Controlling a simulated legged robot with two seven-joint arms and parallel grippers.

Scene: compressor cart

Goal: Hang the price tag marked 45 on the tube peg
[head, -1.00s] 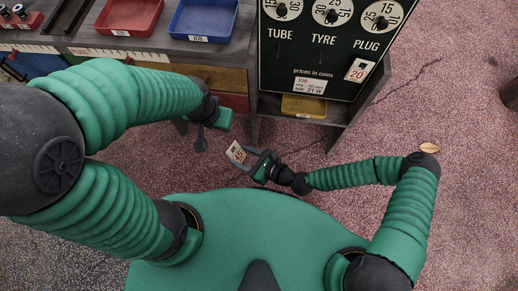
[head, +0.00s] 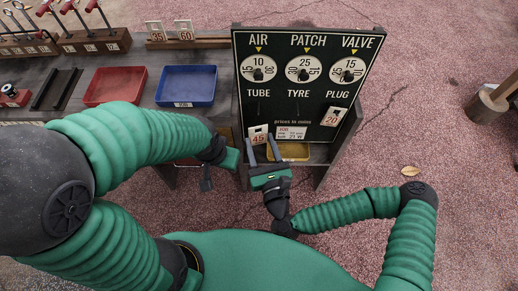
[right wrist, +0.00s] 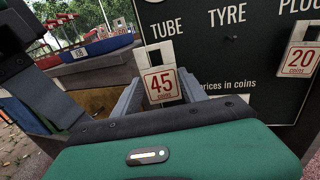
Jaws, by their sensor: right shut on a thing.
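The price tag marked 45 (head: 259,138) is held upright between the fingertips of my right gripper (head: 262,147), in front of the dark price board (head: 300,75) and below the word TUBE. In the right wrist view the tag (right wrist: 161,84) faces me between the two grey fingers (right wrist: 160,93), and its white upper part has a dark opening. The tube peg cannot be made out; I cannot tell whether the tag touches it. My left gripper (head: 208,178) hangs left of the board, away from the tag; its finger gap is unclear.
A tag marked 20 (head: 334,117) hangs under PLUG. A small prices card (head: 291,133) is on the board's lower part, above a yellow tray (head: 290,151). A red tray (head: 115,86) and a blue tray (head: 186,86) stand on the bench at left.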

